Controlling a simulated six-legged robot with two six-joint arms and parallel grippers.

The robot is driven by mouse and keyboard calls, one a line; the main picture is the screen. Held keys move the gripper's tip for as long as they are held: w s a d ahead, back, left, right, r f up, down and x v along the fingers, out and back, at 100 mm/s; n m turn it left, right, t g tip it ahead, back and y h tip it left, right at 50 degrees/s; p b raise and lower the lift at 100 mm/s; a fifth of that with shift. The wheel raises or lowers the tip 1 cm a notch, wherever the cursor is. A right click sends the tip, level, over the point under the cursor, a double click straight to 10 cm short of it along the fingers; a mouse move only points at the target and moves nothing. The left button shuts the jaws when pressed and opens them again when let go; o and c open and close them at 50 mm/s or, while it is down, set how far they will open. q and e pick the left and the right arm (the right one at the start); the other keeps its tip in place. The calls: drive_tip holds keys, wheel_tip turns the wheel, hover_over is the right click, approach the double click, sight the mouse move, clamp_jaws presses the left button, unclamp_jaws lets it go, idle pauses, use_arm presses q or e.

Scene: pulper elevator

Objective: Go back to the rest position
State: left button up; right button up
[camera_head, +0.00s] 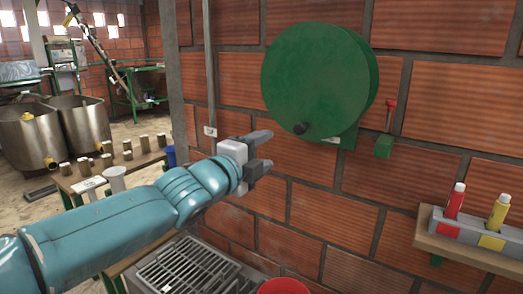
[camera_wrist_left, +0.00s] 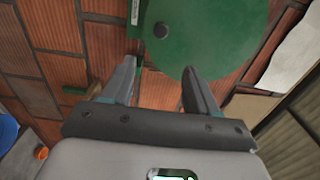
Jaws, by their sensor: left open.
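My left gripper (camera_head: 262,152) is open and empty in the head view, at the end of my teal arm coming in from the left. It is in front of the brick wall, just below and left of a large green round drum (camera_head: 315,85) with a dark knob. In the left wrist view the two fingers of my left gripper (camera_wrist_left: 160,88) are spread apart with nothing between them. The green drum (camera_wrist_left: 205,40) shows beyond them. My right gripper is in neither view.
A red-handled green switch box (camera_head: 384,146) is on the wall right of the drum. A shelf (camera_head: 470,255) at the right holds a red and a yellow bottle. A metal grate (camera_head: 185,270) and red bucket (camera_head: 283,287) are below. A table with several cups (camera_head: 145,144) stands at left.

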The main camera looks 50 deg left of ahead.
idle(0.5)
use_arm(q)
drive_tip(key=w+d+f+n+g+h, duration=0.2)
drive_tip(key=w+d+f+n, duration=0.15)
drive_tip(key=f, duration=0.75)
drive_tip(key=w+d+f+n+g+h, duration=0.25)
drive_tip(key=d+f, duration=0.25)
drive_tip(key=f, duration=0.6)
drive_tip(key=w+d+f+n+g+h, duration=0.1)
drive_tip(key=w+d+f+n+g, duration=0.3)
drive_tip(key=f, duration=0.7)
drive_tip(key=s+d+f+n+g+h+p, duration=0.1)
drive_tip(key=s+d+f+g, duration=0.1)
drive_tip(key=s+d+f, duration=0.45)
drive_tip(key=s+d+f+n+g+h, duration=0.15)
drive_tip(key=s+d+f, duration=0.25)
drive_tip(key=f, duration=0.6)
drive_tip(key=s+d+f+n+g, duration=0.2)
drive_tip(key=s+d+f, duration=0.1)
drive_tip(key=s+f, duration=0.2)
drive_tip(key=s+d+f+n+g, duration=0.3)
drive_tip(key=s+d+f, duration=0.1)
drive_tip(key=s, duration=0.6)
drive_tip(key=shift+f, duration=0.6)
